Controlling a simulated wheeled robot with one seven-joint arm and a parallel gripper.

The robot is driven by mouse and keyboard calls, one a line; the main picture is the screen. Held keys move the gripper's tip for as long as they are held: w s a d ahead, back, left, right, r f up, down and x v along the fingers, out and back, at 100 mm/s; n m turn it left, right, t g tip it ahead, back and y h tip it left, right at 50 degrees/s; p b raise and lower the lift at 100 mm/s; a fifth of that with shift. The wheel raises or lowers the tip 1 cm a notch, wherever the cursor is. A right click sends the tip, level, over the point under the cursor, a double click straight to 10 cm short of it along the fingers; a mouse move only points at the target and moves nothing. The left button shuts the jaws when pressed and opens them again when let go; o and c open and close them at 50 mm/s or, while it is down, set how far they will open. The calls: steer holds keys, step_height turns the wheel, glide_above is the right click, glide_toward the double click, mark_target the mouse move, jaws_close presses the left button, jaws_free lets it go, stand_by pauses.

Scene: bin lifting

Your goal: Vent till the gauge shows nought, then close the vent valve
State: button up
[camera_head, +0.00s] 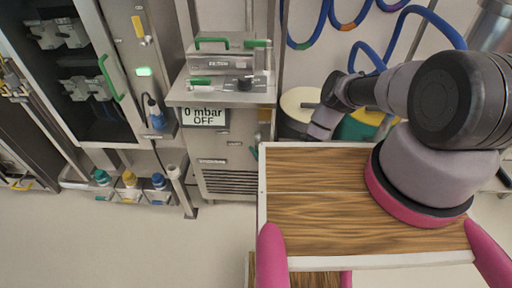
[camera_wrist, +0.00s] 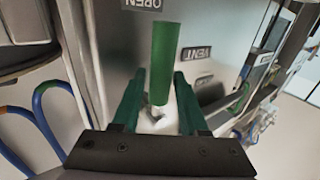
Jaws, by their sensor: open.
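The gauge display (camera_head: 204,115) on the front of the steel cabinet reads "0 mbar OFF". In the wrist view, a green valve handle (camera_wrist: 165,52) stands upright in the picture, its upper end near a plate marked OPEN (camera_wrist: 142,4). A plate marked VENT (camera_wrist: 197,53) is to its right. My gripper (camera_wrist: 159,74) is open, with its two green fingers on either side of the handle's lower part and gaps showing on both sides. In the head view, my fingertips cannot be made out.
The steel cabinet (camera_head: 226,148) carries a filter box (camera_head: 222,63) with green handles on top. A shelf with coloured bottles (camera_head: 130,180) stands low to its left. Blue hoses (camera_head: 370,50) hang at the back right. The floor (camera_head: 130,245) at front left is clear.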

jaws_close()
stand_by(1.5)
